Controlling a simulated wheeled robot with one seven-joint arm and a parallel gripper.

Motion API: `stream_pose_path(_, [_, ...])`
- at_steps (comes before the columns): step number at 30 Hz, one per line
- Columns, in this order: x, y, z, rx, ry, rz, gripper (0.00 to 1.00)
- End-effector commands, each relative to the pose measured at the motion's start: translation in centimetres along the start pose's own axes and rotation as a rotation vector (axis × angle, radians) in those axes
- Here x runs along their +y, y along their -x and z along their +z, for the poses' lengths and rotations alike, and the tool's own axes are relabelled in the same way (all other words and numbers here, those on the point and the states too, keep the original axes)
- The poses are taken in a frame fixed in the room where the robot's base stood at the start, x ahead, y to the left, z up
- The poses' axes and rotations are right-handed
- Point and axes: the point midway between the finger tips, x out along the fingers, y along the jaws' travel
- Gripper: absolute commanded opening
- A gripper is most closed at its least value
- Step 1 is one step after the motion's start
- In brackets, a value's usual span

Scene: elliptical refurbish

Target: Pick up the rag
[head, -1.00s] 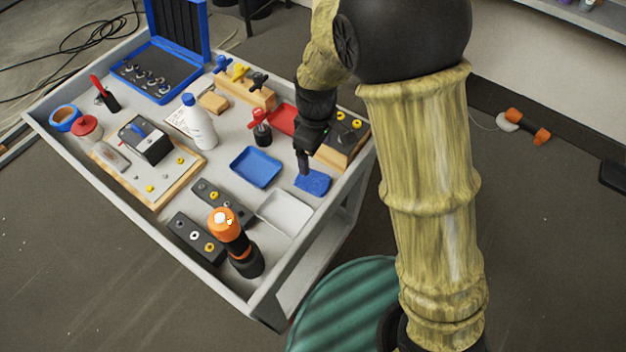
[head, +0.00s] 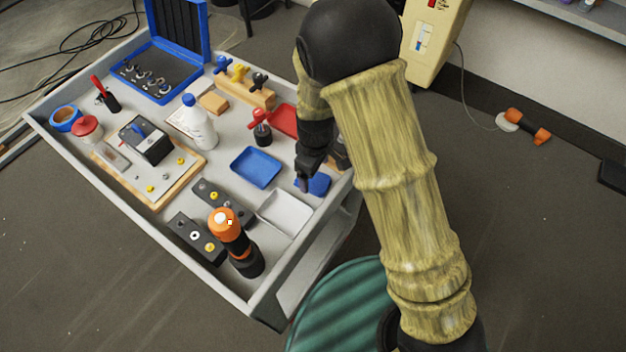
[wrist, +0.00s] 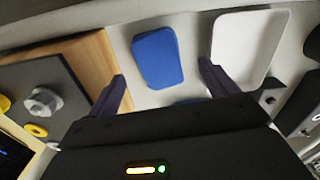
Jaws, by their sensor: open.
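The rag (head: 316,184) looks like a small flat blue piece on the grey cart top, near its right edge, beside the white tray. In the wrist view the rag (wrist: 158,57) lies flat and ahead of the gap between my fingers, apart from both. My gripper (head: 303,184) points down at the rag's left side in the head view and covers part of it. In the wrist view my gripper (wrist: 163,88) is open and empty, with one finger on each side. Whether the fingertips touch the cart top cannot be told.
A white tray (head: 284,213) and a blue tray (head: 256,167) sit close to the rag. A red tray (head: 285,121) lies behind. A wooden block with a dark top (wrist: 60,80) stands close to my left finger. An orange-topped tool (head: 232,235) stands near the front.

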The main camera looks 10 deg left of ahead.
Motion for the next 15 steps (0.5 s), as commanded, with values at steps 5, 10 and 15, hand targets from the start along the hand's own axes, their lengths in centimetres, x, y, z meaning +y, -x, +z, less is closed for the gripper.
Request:
stream_pose_path(5, [0.2, -2.2, -0.5, -0.004, 0.000, -0.002, 0.85])
stream_pose_path(10, [0.2, -4.2, -0.6, -0.002, 0.000, -0.002, 0.85])
stream_pose_path(15, [0.2, -4.5, -0.6, 0.000, 0.001, 0.000, 0.85])
